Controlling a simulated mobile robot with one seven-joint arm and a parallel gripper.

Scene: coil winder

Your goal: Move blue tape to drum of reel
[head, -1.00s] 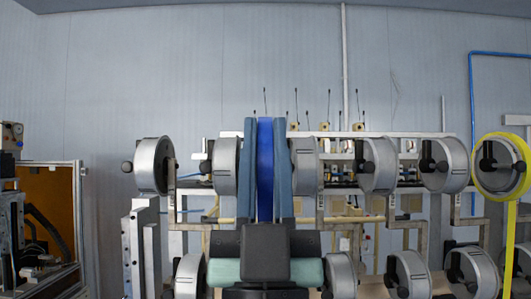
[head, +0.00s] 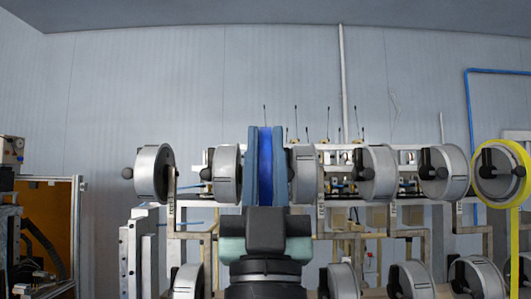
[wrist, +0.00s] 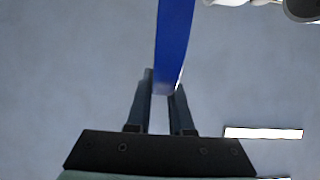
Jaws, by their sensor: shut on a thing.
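The blue tape (head: 265,165) is upright between the two fingers of my gripper (head: 265,160), seen nearly edge-on in the head view. In the wrist view the blue tape (wrist: 175,45) runs up from between the fingertips of my gripper (wrist: 163,92). My gripper is shut on it and holds it in front of the rack. Silver drums of reels stand in an upper row, such as a drum (head: 226,172) just left of my gripper and a drum (head: 303,173) just right of it, partly hidden. I cannot tell the depth gap to them.
More silver drums stand at right (head: 375,172) and far left (head: 154,173), with a lower row (head: 410,280). A reel at far right carries yellow tape (head: 488,200). A machine cabinet (head: 50,225) stands at left. The space above the rack is clear.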

